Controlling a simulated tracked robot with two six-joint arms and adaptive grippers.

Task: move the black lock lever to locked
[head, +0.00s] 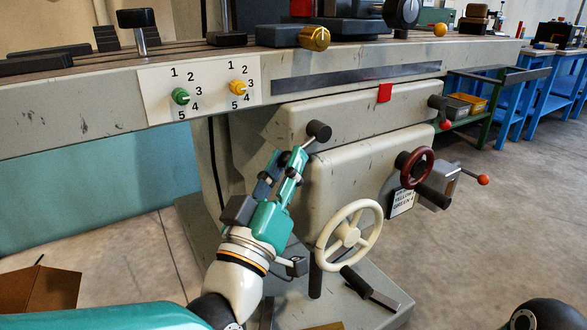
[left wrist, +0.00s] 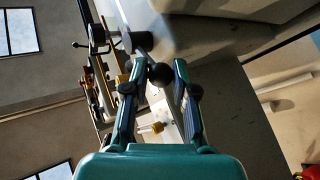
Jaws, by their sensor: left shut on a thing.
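In the left wrist view the black knob (left wrist: 161,75) sits between my fingertips. My left gripper (head: 293,160), teal and dark, reaches up to the lever from below and is shut on it. My right gripper is not in view.
A cream handwheel (head: 349,236) stands right of my left gripper, with a red handwheel (head: 414,167) farther right. A white plate with a green knob (head: 181,96) and a yellow knob (head: 238,88) is above left. The machine table (head: 60,120) overhangs the lever.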

